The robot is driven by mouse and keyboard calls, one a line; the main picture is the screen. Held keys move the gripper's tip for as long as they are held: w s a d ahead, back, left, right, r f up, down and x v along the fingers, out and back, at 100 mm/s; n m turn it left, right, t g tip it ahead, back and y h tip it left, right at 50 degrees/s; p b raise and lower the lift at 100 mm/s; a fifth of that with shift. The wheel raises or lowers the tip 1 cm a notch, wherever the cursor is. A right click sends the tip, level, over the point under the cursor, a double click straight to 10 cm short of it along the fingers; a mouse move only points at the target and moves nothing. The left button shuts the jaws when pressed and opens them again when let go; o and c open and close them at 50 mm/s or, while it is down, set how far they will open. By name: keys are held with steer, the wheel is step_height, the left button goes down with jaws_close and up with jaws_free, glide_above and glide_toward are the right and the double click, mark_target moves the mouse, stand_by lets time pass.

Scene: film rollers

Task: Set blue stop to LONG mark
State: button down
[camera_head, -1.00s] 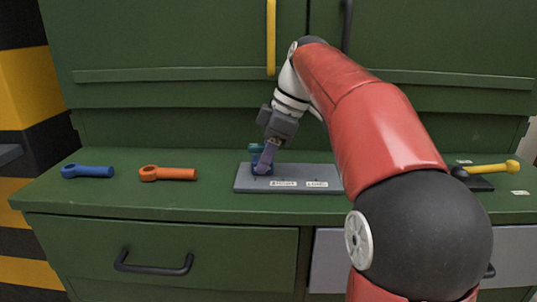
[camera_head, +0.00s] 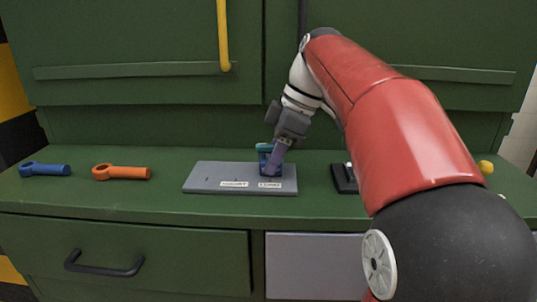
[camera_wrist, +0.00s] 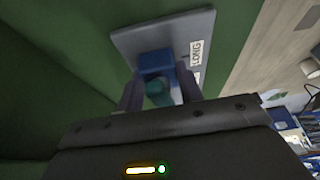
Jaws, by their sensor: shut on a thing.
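The grey plate (camera_head: 212,176) lies on the green counter, with a SHORT label (camera_head: 234,184) and, to its right, a LONG label (camera_head: 270,185) on its front part. The blue stop (camera_head: 265,168) stands on the plate just behind the LONG label, partly covered by my fingers. My gripper (camera_head: 272,164) is shut on it from above. In the wrist view the blue stop (camera_wrist: 155,62) and its teal knob (camera_wrist: 158,93) show between my fingers, beside the LONG label (camera_wrist: 197,52). The stop's exact alignment with the mark is hard to tell.
A blue ring-ended handle (camera_head: 45,169) and an orange one (camera_head: 121,172) lie on the counter left of the plate. A black base (camera_head: 343,178) stands right of the plate, partly behind my arm. A yellow knob (camera_head: 486,167) shows farther right.

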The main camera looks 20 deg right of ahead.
mark_target(289, 172)
steer(key=c, duration=0.9)
jaws_free()
steer(key=shift+r, duration=0.1)
steer(key=p+v, duration=0.1)
steer(key=v, duration=0.6)
steer(key=shift+d+r+p, duration=0.15)
steer(key=shift+r+p, duration=0.15)
steer(key=shift+p, duration=0.1)
steer(key=shift+s, duration=0.15)
